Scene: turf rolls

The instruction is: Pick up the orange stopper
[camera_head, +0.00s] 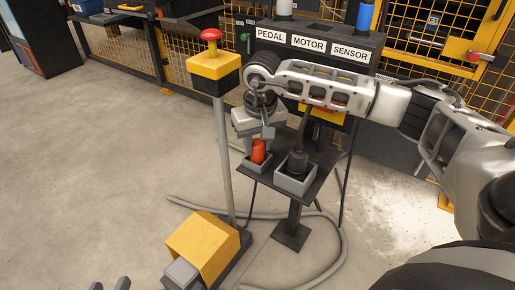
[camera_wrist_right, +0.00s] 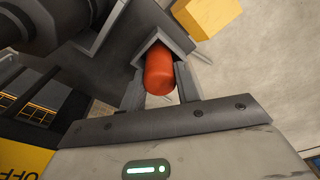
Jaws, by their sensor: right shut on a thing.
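The orange stopper (camera_head: 258,152) is a short upright cylinder in a small grey open holder (camera_head: 250,166) on the dark stand. In the right wrist view the stopper (camera_wrist_right: 159,72) sits between the two fingers of my right gripper (camera_wrist_right: 160,88). The right gripper (camera_head: 261,134) is above the holder, pointing down, shut on the stopper. The stopper's lower end is hidden by the holder walls. Only the fingertips of my left gripper (camera_head: 109,285) show at the bottom edge of the head view; they are apart with nothing between them.
A yellow-topped post with a red button (camera_head: 211,60) rises to the left. A yellow pedal box (camera_head: 203,243) and grey cables lie on the floor. Floor on the left is clear.

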